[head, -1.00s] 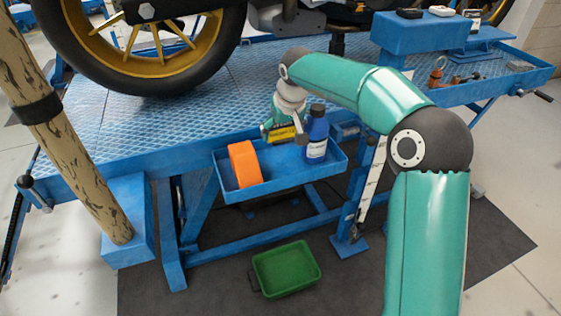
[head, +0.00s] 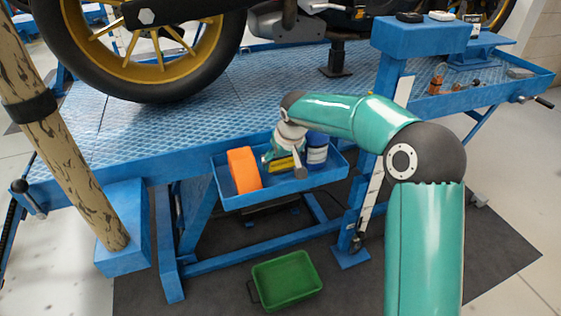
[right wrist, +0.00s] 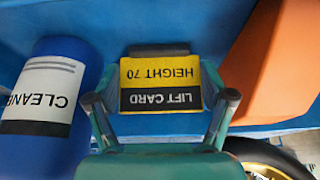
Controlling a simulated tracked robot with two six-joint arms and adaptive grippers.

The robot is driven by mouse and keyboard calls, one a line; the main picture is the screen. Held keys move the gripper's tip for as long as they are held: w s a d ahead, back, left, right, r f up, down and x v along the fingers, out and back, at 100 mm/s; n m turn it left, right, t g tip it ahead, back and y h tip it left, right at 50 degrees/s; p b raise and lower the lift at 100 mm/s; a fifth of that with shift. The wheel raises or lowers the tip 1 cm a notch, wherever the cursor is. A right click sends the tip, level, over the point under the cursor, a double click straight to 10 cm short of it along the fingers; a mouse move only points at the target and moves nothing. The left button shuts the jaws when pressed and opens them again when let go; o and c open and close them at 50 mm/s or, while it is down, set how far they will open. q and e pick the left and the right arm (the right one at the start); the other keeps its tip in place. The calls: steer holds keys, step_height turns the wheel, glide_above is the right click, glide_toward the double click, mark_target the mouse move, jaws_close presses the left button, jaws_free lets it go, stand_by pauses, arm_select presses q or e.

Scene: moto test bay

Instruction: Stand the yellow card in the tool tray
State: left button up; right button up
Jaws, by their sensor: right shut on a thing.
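The yellow card (head: 283,165), with a black band, shows in the head view inside the tool tray (head: 300,186), between an orange block and a blue bottle. My right gripper (head: 276,158) is shut on it from above. In the right wrist view the card (right wrist: 160,84) is upside down, reading "LIFT CARD HEIGHT 70", between the fingers of my right gripper (right wrist: 160,98). The card looks roughly upright; I cannot tell whether its lower edge touches the tray floor. My left gripper is out of view.
The orange block (head: 243,170) stands left of the card and the blue cleaner bottle (head: 317,150) right of it, both close. A green bin (head: 287,279) lies on the floor below. A motorcycle wheel (head: 150,50) stands on the blue lift behind.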

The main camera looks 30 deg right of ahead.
steer(key=o, duration=0.9)
steer(key=shift+c, duration=0.2)
steer(key=shift+s+r, duration=0.1)
steer(key=shift+r, duration=0.4)
steer(key=p+v, duration=0.2)
steer(key=v, duration=0.9)
steer(key=shift+p, duration=0.3)
steer(key=shift+s+a, duration=0.1)
steer(key=shift+s, duration=0.15)
